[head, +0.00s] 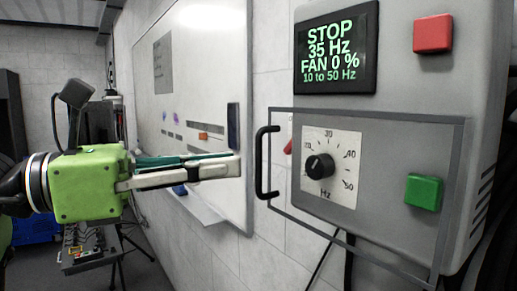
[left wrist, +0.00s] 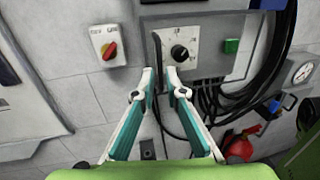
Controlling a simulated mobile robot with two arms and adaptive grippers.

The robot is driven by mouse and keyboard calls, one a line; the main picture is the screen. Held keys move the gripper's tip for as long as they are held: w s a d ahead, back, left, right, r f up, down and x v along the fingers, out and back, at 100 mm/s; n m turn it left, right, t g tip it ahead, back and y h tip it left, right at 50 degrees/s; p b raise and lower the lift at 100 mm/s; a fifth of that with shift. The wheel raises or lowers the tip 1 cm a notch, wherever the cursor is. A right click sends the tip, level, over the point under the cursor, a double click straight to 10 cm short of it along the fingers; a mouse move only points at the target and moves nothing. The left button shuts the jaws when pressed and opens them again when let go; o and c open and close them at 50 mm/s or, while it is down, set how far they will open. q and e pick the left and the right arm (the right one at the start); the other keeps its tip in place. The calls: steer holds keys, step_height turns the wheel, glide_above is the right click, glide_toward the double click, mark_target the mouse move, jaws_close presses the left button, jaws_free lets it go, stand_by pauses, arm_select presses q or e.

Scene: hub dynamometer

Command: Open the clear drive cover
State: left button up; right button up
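The clear drive cover (head: 372,114) is a transparent pane with a grey frame in the head view. It lies over the dial (head: 319,166) and the green button (head: 424,192) and looks closed. Its black bar handle (head: 264,161) stands upright at the cover's left edge; the handle also shows in the left wrist view (left wrist: 157,48). My left gripper (head: 239,165) is left of the handle, apart from it in the head view. My right gripper is not in view.
The grey drive box has a screen (head: 336,47) reading STOP, 35 Hz, and a red button (head: 433,34). A whiteboard (head: 205,60) hangs on the wall behind my left gripper.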

mark_target(257, 189)
arm_select(q)
steer(key=p+x, duration=0.1)
steer(key=x, duration=0.5)
steer(key=shift+d, duration=0.1)
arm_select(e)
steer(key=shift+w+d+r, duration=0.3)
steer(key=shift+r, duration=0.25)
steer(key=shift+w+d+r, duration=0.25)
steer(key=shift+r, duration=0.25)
arm_select(q)
jaws_close()
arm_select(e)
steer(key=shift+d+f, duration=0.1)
